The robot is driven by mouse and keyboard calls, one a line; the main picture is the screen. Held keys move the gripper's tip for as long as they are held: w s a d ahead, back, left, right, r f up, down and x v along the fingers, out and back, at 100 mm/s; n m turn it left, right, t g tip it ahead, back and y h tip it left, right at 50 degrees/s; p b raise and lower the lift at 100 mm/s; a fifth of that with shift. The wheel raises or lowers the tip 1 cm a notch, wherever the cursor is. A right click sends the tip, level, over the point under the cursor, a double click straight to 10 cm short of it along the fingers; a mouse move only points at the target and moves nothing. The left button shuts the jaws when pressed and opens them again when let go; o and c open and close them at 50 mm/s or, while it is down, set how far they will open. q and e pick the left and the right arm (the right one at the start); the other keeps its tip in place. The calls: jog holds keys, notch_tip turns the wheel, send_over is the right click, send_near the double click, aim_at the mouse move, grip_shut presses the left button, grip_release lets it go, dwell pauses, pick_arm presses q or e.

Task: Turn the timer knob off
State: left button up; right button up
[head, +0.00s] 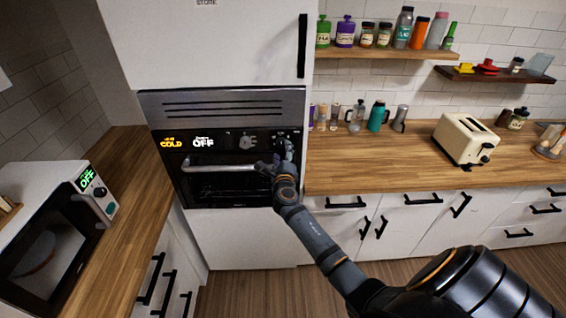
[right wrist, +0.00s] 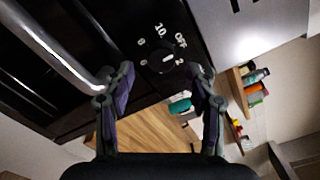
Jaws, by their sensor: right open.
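The timer knob (right wrist: 161,60) is round and black, with a white pointer mark and a printed dial around it that includes "OFF" and "10". It sits on the black oven panel. My right gripper (right wrist: 162,80) is open, its two fingers on either side of the knob in the right wrist view; I cannot tell whether they touch it. In the head view my right gripper (head: 281,158) is at the right end of the oven panel and mostly hides the timer knob. My left gripper is not in view.
The oven (head: 225,190) shows lit "COLD" and "OFF" signs. Its handle bar (head: 215,167) sticks out below the panel, left of my gripper. Another knob (head: 248,142) is left of the timer knob. A wooden counter (head: 360,175) with a toaster (head: 465,139) stands to the right.

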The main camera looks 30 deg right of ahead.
jog(key=v, duration=0.9)
jog(key=shift+s, duration=0.1)
jog(key=s+a+f+m+g+y+b, duration=0.15)
jog(key=s+f+m, duration=0.3)
jog(key=f, duration=0.85)
jog(key=s+f+m+g+y+b, duration=0.25)
jog(key=f+m, duration=0.35)
jog(key=f, duration=0.8)
jog(key=s+a+f+m+g+y+b, duration=0.1)
jog(key=s+f+m+g+b, duration=0.35)
jog(key=f, duration=0.85)
jog(key=s+a+f+m+g+y+b, duration=0.2)
jog(key=s+f+m, duration=1.1)
jog(key=s, duration=0.4)
jog(key=s+a+f+m+g+y+b, duration=0.1)
jog(key=s+a+f+m+g+b, duration=0.1)
jog(key=s+f+m, duration=1.1)
jog(key=s+a+f+g, duration=0.1)
jog(key=s, duration=0.4)
jog(key=shift+s+y+b, duration=0.2)
jog(key=shift+y+b, duration=0.1)
jog(key=shift+y, duration=0.1)
